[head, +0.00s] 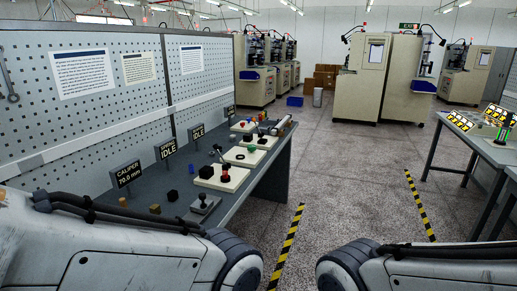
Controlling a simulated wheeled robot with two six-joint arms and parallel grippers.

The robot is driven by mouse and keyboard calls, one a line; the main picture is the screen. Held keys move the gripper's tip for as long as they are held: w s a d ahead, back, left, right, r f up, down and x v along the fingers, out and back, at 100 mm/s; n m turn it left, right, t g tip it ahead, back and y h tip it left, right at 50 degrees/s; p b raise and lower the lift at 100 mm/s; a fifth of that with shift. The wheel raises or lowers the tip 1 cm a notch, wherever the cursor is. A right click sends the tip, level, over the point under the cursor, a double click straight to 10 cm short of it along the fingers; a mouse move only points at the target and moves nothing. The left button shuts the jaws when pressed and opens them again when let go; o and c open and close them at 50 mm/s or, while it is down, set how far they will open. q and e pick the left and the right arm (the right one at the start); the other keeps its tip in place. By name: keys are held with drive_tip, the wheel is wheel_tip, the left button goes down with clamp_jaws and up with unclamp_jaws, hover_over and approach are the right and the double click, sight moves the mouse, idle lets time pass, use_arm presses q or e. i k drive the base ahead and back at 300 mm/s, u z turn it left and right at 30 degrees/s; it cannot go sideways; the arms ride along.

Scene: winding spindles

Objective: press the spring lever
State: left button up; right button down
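The workbench (262,190) runs along the pegboard wall at the left of the head view. A small sign reading SPRING IDLE (165,149) stands at its back edge. In front of that sign sits a pale plate (236,183) with a black block and a red part on it. A thin dark upright part (217,151) shows behind the plate. A small grey fixture with a dark knob (205,203) stands at the near end. I cannot tell which of these is the spring lever. Neither gripper shows; only my arm links are in view, at the bottom.
A CALIPER 70.0 mm sign (128,175) and small blocks stand at the near end of the bench. Other pale plates (244,156) sit farther along. The floor (350,180) right of the bench is open, marked with striped tape (288,245). Another table (470,140) stands at the right.

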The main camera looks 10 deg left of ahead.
sight(215, 146)
drive_tip(key=z, duration=0.3)
drive_tip(key=k, duration=0.35)
drive_tip(key=z, duration=0.5)
drive_tip(key=i, duration=2.2)
drive_tip(key=u, duration=1.45)
drive_tip(key=i, duration=0.85)
drive_tip(key=u, duration=0.75)
